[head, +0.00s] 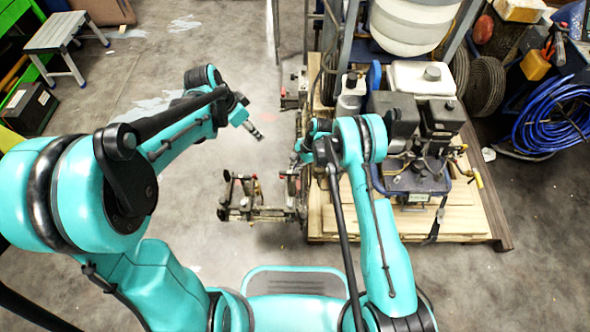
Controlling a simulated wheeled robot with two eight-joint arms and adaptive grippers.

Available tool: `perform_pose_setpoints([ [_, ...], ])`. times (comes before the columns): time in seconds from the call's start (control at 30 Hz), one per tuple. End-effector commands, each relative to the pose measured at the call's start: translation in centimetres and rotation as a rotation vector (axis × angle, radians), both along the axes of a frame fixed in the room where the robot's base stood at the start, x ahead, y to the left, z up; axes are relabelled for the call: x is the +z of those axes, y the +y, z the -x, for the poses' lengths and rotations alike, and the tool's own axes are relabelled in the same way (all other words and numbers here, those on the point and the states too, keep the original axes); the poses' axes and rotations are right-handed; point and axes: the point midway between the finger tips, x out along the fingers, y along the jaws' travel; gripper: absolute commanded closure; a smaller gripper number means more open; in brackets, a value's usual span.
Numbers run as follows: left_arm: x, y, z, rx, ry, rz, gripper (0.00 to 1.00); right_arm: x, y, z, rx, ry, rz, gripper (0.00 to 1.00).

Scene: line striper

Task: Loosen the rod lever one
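The line striper stands on a wooden pallet right of centre, with its engine (440,120) and white tank (422,78) on top. A dark metal assembly with rods and small levers (243,198) sticks out to its left, low over the floor. I cannot tell which part is rod lever one. My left gripper (256,132) is over bare floor, left of the striper and apart from the rod assembly; its fingers look small and edge-on. My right arm bends beside the striper's left side; its gripper end (297,157) is mostly hidden, and whether it touches anything is unclear.
The wooden pallet (464,222) reaches to the right of my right arm. A step stool (56,34) stands at the upper left. A blue coiled hose (556,115) hangs at the right. The floor between the stool and striper is clear.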

Motion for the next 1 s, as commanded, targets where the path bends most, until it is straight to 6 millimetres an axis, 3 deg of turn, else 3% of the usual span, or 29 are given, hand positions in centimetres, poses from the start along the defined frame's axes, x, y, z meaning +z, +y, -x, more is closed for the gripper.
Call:
perform_pose_setpoints([
  [0.2,4.3,0.9,4.9,0.235,-0.039,-0.018,0.65,0.0,0.0,0.0,0.000,0.000,0.000,1.00],
  [0.43,6.8,2.0,10.1,0.474,-0.101,-0.006,0.65,0.0,0.0,0.0,0.000,0.000,0.000,1.00],
  [0.7,7.5,3.3,15.5,0.720,-0.188,0.045,0.65,0.0,0.0,0.0,0.000,0.000,0.000,1.00],
  [1.0,7.1,4.0,18.0,0.849,-0.240,0.093,0.65,0.0,0.1,0.0,0.001,0.000,0.006,1.00],
])
